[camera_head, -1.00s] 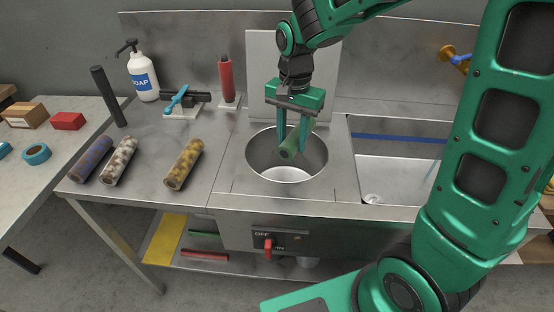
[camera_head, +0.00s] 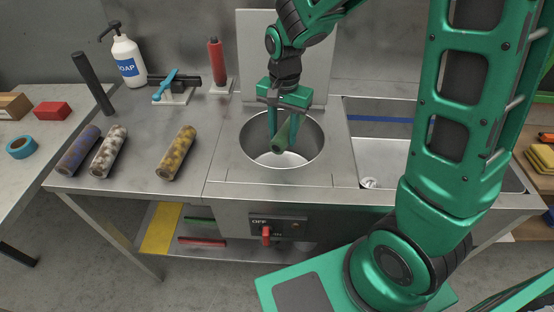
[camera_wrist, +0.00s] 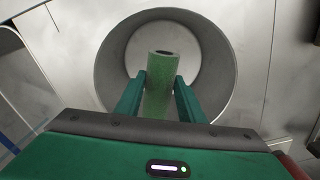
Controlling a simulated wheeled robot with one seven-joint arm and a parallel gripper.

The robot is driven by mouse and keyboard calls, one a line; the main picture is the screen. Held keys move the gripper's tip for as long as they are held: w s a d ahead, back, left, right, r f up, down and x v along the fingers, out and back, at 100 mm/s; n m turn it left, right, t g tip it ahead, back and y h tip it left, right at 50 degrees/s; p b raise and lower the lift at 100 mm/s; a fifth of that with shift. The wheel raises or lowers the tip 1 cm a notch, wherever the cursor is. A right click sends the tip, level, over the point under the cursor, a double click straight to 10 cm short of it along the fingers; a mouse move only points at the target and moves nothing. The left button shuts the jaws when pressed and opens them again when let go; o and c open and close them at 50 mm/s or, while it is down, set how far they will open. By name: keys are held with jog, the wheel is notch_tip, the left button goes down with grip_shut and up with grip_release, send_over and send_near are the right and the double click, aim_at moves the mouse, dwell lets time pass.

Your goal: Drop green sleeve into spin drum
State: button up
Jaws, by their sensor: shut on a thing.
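The green sleeve (camera_head: 283,137) is a dark green tube, held tilted between the fingers of my gripper (camera_head: 286,133). My gripper is shut on it. The spin drum (camera_head: 255,131) is a round metal well sunk in the counter; the sleeve and fingertips are over its opening, seemingly at about rim height. In the wrist view the green sleeve (camera_wrist: 158,92) lies between the two fingers, with its open end over the drum (camera_wrist: 110,60). How deep the sleeve sits in the drum is hard to tell.
A blue sleeve (camera_head: 79,150), a white speckled sleeve (camera_head: 109,151) and a yellow sleeve (camera_head: 177,153) lie on the counter left of the drum. A soap bottle (camera_head: 129,62) and a red bottle (camera_head: 216,66) stand behind. A sink (camera_head: 385,160) is at right. The front switch panel (camera_head: 280,226) reads OFF.

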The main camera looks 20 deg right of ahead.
jog(key=shift+f, duration=0.1)
jog(key=o, duration=1.1)
notch_tip(320, 180, up, 11)
jog(key=shift+f, duration=0.15)
jog(key=shift+w, duration=0.1)
jog(key=s+d+r+n, duration=0.1)
jog(key=s+d, duration=0.9)
jog(key=d, duration=0.3)
jog(key=shift+n, duration=0.9)
jog(key=s+d, duration=0.2)
jog(key=s, duration=0.2)
jog(key=s+d+f, duration=0.1)
jog(key=s+d, duration=0.1)
jog(key=s, duration=0.3)
jog(key=s+d+f, duration=0.1)
jog(key=s+d, duration=0.1)
jog(key=s, duration=0.3)
jog(key=shift+s+d+f, duration=0.15)
jog(key=shift+d+f, duration=0.05)
jog(key=shift+d, duration=0.05)
